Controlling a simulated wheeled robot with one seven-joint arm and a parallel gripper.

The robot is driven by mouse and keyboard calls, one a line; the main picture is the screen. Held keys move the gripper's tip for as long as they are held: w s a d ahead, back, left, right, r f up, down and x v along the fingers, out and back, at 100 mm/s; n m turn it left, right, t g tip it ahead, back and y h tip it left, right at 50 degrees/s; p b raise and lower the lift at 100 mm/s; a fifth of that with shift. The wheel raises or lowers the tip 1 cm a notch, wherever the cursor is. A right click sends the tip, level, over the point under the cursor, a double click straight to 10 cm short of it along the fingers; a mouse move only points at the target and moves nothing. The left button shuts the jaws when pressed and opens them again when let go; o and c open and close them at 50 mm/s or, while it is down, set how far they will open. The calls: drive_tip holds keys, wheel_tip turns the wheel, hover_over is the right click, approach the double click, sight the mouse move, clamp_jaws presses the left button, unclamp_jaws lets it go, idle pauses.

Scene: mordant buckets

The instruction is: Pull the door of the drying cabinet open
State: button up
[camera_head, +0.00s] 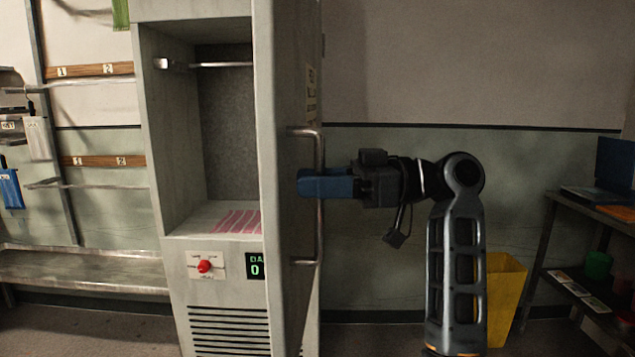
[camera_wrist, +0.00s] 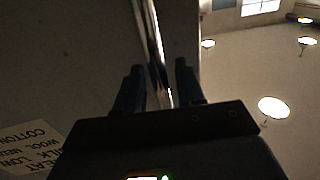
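The drying cabinet (camera_head: 196,265) stands upright left of centre in the head view, its inside showing. Its door (camera_head: 290,90) is swung out toward me, seen nearly edge-on, with its outer face to the right. A metal bar handle (camera_head: 319,230) runs vertically on that face; it also shows in the wrist view (camera_wrist: 148,25). My gripper (camera_head: 305,183) is at the handle's middle, coming from the right. In the wrist view its fingers (camera_wrist: 158,80) stand one on each side of the bar, with gaps visible, so it looks open around the handle. The fingertips' contact is unclear.
Inside the cabinet are a hanging rod (camera_head: 222,65) and a pink striped cloth (camera_head: 238,221). A red knob (camera_head: 204,266) is on the front. A yellow bin (camera_head: 503,290) and a dark shelf table (camera_head: 548,255) stand right. A bench (camera_head: 80,268) is at left.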

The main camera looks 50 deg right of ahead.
drive_tip(key=b+v, duration=0.1)
drive_tip(key=v, duration=0.6)
drive_tip(key=shift+s+d, duration=0.25)
drive_tip(key=shift+s, duration=0.05)
idle(0.4)
